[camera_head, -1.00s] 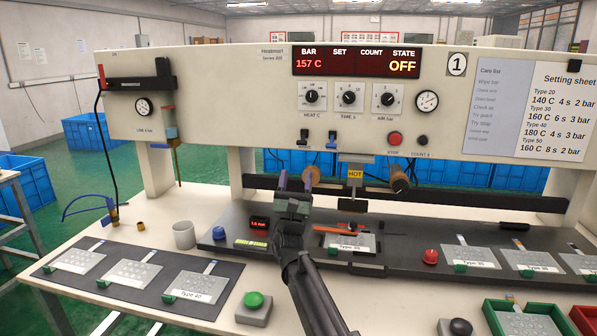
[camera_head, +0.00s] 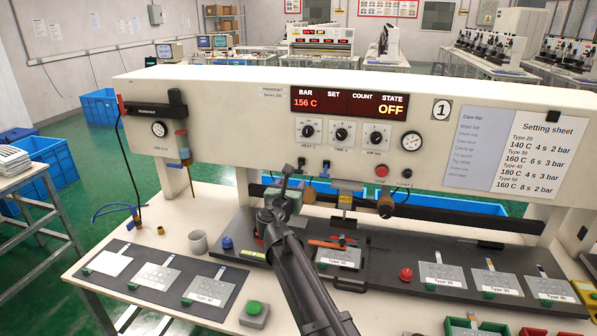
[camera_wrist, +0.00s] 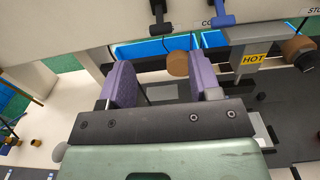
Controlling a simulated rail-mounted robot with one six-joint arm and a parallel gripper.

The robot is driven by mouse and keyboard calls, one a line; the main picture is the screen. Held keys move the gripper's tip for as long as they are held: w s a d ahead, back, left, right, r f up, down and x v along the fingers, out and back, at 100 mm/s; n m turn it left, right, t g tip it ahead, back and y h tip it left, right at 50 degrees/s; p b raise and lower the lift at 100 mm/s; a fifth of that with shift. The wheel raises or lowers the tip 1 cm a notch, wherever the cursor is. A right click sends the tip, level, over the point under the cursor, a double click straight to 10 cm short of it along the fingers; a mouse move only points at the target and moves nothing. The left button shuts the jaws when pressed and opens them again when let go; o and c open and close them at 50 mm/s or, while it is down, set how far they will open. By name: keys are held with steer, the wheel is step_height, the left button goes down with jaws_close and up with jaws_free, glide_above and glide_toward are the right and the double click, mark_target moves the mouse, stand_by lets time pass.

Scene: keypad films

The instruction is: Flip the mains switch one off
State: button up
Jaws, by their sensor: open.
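Under the dials on the white press panel are two lever switches: a black one (camera_head: 301,162) on the left and a blue one (camera_head: 325,165) on the right. In the wrist view the black switch (camera_wrist: 157,18) and the blue switch (camera_wrist: 221,18) hang above the fingers. Their labels are unreadable or cut off, so I cannot tell which is mains switch one. My gripper (camera_wrist: 163,80) is open and empty, its purple fingers apart, below and short of the switches. In the head view my gripper (camera_head: 287,186) is just below and left of the black switch.
The display (camera_head: 350,103) reads 156 C and OFF. A hot bar block (camera_head: 345,200) and a brown roller (camera_head: 386,206) hang right of my gripper. A grey cup (camera_head: 198,242), a blue knob (camera_head: 227,243) and film plates stand on the bench below.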

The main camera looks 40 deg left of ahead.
mark_target(298, 173)
steer(key=x, duration=0.8)
steer(key=shift+w+a, duration=0.15)
steer(key=shift+w, duration=0.2)
steer(key=c, duration=0.9)
steer(key=shift+w+f+b, duration=0.1)
steer(key=shift+f+b, duration=0.4)
steer(key=shift+b, duration=0.35)
steer(key=shift+t+y+b, duration=0.3)
steer(key=shift+t+b, duration=0.2)
steer(key=shift+b, duration=0.05)
steer(key=shift+r, duration=0.2)
steer(key=o, duration=0.9)
